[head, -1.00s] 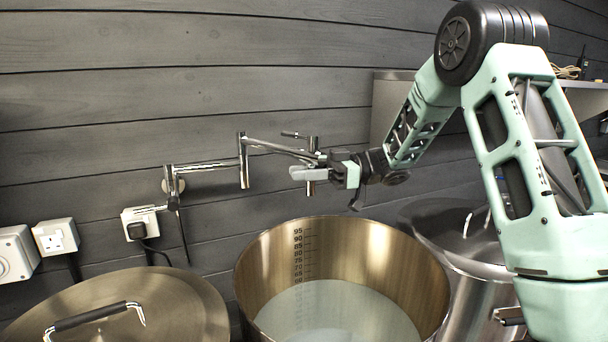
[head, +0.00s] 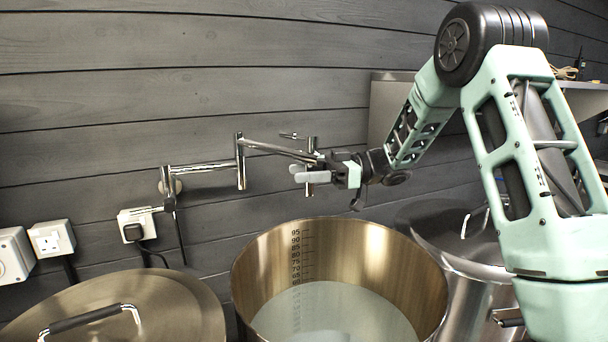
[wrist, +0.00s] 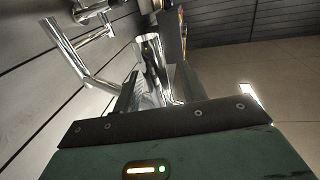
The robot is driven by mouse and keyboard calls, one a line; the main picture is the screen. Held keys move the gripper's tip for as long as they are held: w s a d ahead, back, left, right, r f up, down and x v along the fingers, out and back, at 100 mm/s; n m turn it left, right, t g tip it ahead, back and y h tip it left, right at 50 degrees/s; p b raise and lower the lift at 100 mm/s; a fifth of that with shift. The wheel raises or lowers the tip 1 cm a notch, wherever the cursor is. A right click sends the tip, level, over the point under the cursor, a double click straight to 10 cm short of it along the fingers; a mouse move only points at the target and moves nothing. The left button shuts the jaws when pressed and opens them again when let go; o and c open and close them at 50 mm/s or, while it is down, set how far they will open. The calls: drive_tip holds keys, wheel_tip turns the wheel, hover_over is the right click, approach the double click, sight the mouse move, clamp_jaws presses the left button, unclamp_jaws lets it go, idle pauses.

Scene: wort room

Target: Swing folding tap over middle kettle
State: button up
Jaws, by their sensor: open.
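The chrome folding tap (head: 240,160) reaches out from the dark plank wall on jointed arms, with its spout end above the back rim of the open middle kettle (head: 370,247). My gripper (head: 308,172) is at that spout end, its jaws apart. In the wrist view the upright chrome spout tube (wrist: 152,60) stands between the two dark fingers of my gripper (wrist: 158,88). I cannot tell whether either finger touches it. The kettle holds pale liquid and has a scale marked inside its wall.
A lidded kettle (head: 130,305) stands at the left and another lidded kettle (head: 455,235) at the right. Wall sockets (head: 52,238) with a black plug and cable are at the left. A steel shelf (head: 585,88) is at the back right.

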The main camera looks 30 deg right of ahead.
drive_tip(key=b+v, duration=0.5)
drive_tip(key=v, duration=1.2)
drive_tip(key=shift+b, duration=0.4)
